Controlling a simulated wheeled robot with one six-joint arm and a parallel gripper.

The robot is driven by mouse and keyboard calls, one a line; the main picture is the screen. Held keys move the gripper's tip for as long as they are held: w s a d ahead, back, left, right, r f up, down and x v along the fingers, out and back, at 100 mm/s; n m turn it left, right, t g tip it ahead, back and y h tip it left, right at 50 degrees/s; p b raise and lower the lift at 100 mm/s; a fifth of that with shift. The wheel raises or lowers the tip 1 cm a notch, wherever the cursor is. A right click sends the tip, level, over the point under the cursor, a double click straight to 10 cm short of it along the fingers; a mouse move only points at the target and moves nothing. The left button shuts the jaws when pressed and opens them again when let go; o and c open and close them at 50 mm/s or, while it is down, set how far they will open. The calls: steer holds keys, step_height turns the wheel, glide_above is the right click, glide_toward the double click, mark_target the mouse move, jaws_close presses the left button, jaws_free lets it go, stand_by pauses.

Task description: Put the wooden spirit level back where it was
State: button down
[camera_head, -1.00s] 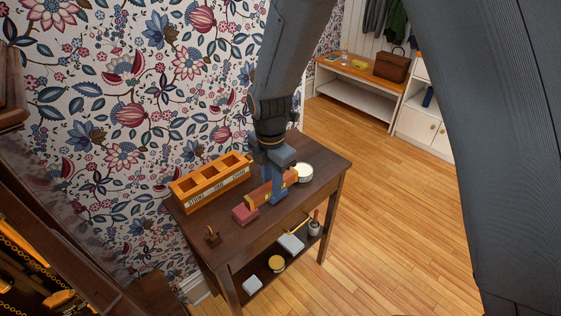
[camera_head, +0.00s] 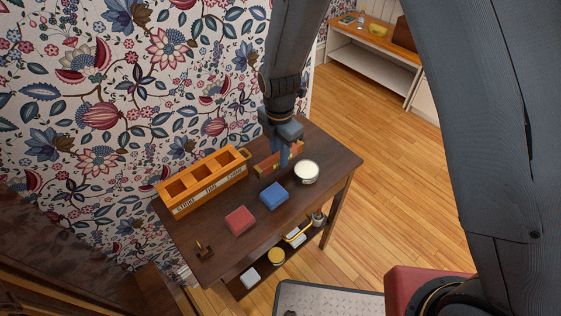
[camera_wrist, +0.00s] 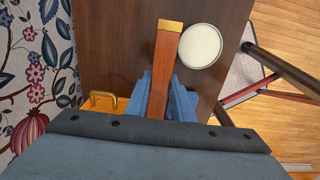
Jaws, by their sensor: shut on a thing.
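The wooden spirit level (camera_head: 266,165) is a reddish-brown bar with brass ends. It is over the small dark table (camera_head: 335,165), behind the blue block and between the wooden tray and the white round tin. My gripper (camera_head: 283,158) points down and is shut on it. In the wrist view the level (camera_wrist: 162,70) runs lengthwise between my fingers (camera_wrist: 160,98), its brass end (camera_wrist: 170,25) beside the tin. I cannot tell whether it touches the tabletop. A red block (camera_head: 240,220) and a blue block (camera_head: 274,195) lie in front, with bare tops.
The white tin (camera_head: 306,172) is just right of the level. A small brown stand (camera_head: 204,250) sits at the front left. The lower shelf holds a yellow tin (camera_head: 276,256).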

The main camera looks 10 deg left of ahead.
mark_target(280, 172)
steer(key=shift+f+p, duration=0.75)
steer(key=shift+f, duration=1.55)
steer(key=c, duration=1.5)
jaws_free()
steer(key=shift+f, duration=0.1)
steer(key=shift+c, duration=0.2)
step_height(280, 172, up, 11)
steer(key=b, duration=0.4)
steer(key=shift+r, duration=0.65)
